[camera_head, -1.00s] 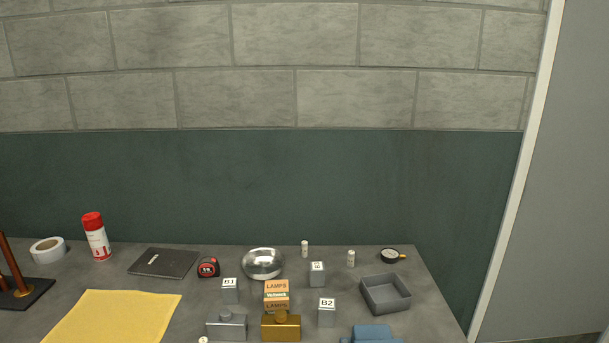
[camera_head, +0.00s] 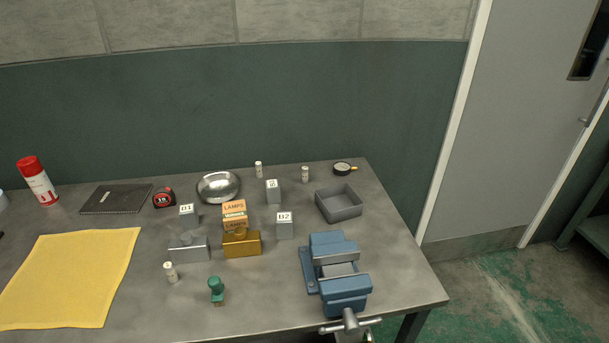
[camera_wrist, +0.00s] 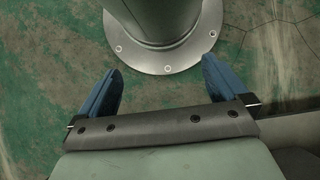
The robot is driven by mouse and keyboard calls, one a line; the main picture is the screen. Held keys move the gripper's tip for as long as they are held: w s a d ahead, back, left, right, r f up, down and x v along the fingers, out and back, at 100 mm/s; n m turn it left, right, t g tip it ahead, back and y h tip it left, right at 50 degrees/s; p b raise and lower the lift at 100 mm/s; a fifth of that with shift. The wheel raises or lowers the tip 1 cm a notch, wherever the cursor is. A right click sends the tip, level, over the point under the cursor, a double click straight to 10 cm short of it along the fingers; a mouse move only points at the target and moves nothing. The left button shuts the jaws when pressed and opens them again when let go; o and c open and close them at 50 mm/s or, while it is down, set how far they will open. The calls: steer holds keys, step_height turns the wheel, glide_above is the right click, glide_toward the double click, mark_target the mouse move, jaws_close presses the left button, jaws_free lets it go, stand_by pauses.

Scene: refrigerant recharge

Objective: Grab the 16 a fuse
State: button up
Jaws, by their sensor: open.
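Three small white cylinders that look like fuses stand on the grey table. One (camera_head: 258,169) is at the back behind the metal bowl, one (camera_head: 305,174) is at the back further right, and one (camera_head: 170,272) is at the front left. Their markings are too small to read, so I cannot tell which is the 16 A fuse. My gripper (camera_wrist: 162,65) shows in the wrist view with its two blue fingers wide apart and nothing between them. It points at the green floor, away from the fuses, and is not in the head view.
A blue vise (camera_head: 340,275) stands at the table's front right, with a grey open tray (camera_head: 339,204) behind it. Labelled blocks, a lamps box (camera_head: 234,210), a brass block (camera_head: 241,243) and a green-knobbed piece (camera_head: 216,290) crowd the middle. A yellow cloth (camera_head: 68,277) lies left.

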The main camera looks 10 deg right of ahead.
stand_by(0.4)
steer(key=c, duration=0.9)
steer(key=shift+o, duration=0.2)
